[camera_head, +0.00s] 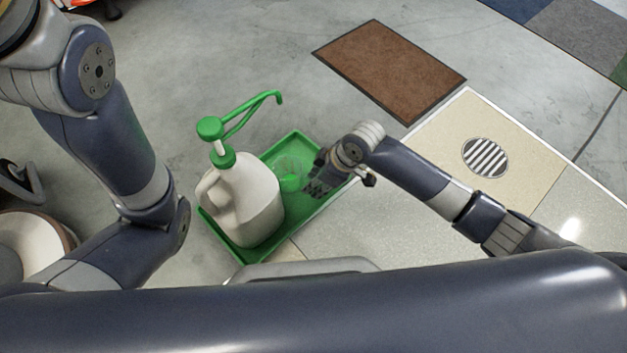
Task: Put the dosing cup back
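A white jug (246,205) with a green pump (211,129) stands upright in a green tray (290,146). A small, partly clear, green-looking cup (290,180), seemingly the dosing cup, shows just right of the jug, over the tray. My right gripper (313,180) reaches in from the right, over the tray's right part, right beside the cup. Its fingertips are too small and dark to tell whether they are open or shut, or touch the cup. My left arm bends at the left; its gripper is out of view.
A brown mat (390,70) lies on the floor behind the tray. A round drain grate (485,157) is set in the pale floor at right. A round white-topped object (22,245) stands at far left.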

